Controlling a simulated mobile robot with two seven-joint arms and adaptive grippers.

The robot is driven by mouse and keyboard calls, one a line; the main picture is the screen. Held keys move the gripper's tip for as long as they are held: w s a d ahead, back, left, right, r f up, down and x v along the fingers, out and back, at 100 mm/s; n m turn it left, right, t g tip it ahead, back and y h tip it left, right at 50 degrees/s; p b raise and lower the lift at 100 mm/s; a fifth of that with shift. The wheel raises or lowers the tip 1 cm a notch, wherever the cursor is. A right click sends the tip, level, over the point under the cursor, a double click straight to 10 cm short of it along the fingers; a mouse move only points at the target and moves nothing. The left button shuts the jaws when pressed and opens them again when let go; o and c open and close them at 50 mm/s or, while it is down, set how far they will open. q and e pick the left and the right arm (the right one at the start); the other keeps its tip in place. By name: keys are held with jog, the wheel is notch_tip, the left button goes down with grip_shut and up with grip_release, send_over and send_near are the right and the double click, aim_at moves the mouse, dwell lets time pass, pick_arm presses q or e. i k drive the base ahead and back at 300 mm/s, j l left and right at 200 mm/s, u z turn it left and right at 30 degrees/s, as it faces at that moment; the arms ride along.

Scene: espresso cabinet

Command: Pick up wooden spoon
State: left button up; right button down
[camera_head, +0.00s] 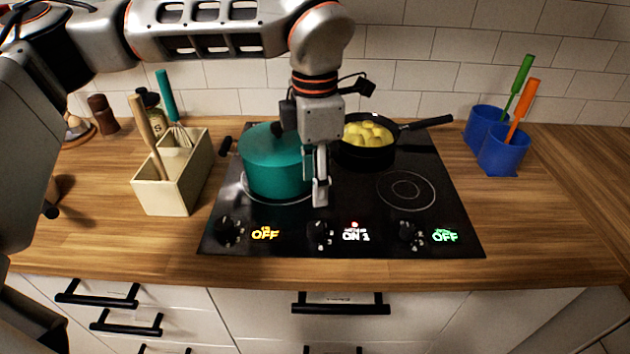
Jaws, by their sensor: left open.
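The wooden spoon (146,122) shows as a light wooden handle. It stands tilted in the front part of a beige utensil holder (165,199) on the counter at the left; its lower end is hidden inside. My left gripper (316,190) is open and empty. It points down over the stove, in front of the right side of the teal pot, well to the right of the spoon. My right gripper is not in view.
A teal-handled whisk (167,98) shares the holder. The teal pot (268,165) and a pan (366,154) of yellow food stand on the black stove (360,215). Blue cups (502,155) hold green and orange utensils at right. Jars (103,114) stand behind the holder.

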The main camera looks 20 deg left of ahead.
aim_at(136, 104)
jog(key=k, duration=1)
